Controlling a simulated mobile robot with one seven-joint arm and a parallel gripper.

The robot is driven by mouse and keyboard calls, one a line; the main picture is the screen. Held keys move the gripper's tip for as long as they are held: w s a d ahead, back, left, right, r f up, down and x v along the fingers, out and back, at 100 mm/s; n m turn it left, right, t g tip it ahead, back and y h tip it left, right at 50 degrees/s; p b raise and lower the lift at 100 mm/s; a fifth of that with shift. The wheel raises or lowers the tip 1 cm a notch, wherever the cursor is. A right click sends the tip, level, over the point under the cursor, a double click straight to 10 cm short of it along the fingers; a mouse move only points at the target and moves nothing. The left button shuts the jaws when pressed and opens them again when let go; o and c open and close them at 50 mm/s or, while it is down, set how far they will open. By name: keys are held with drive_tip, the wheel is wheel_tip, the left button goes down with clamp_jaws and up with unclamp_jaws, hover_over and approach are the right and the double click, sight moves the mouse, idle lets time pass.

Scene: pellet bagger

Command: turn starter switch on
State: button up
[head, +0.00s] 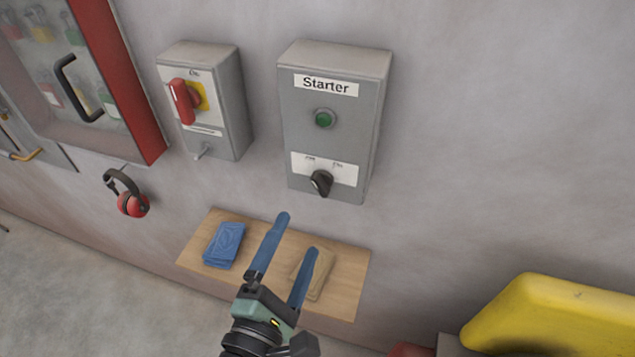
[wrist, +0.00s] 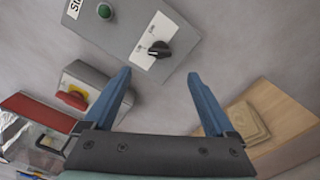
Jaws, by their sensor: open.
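The grey starter box (head: 333,120) is fixed to the wall, with a "Starter" label at its top and a green round lamp or button (head: 324,119) below it. The black starter switch (head: 321,183) sits low on the box's front under two small position marks, its knob tilted. It also shows in the wrist view (wrist: 159,49), beyond the fingertips. My gripper (head: 298,232) has two blue fingers, spread open and empty. In the head view it is below the starter box, in front of the wooden shelf, and apart from the switch.
A grey isolator box with a red handle (head: 183,101) is left of the starter box. A red-framed cabinet (head: 120,80) and red ear defenders (head: 132,204) are further left. The wooden shelf (head: 343,290) holds blue and tan folded items. A yellow object (head: 550,315) is lower right.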

sight(319, 190)
drive_tip(key=p+x, duration=0.3)
drive_tip(key=x, duration=0.7)
drive_tip(key=shift+w+d, duration=0.15)
drive_tip(key=shift+w, duration=0.25)
drive_tip(key=shift+c, duration=0.2)
drive_tip(key=c, duration=1.3)
drive_tip(key=shift+c, duration=0.2)
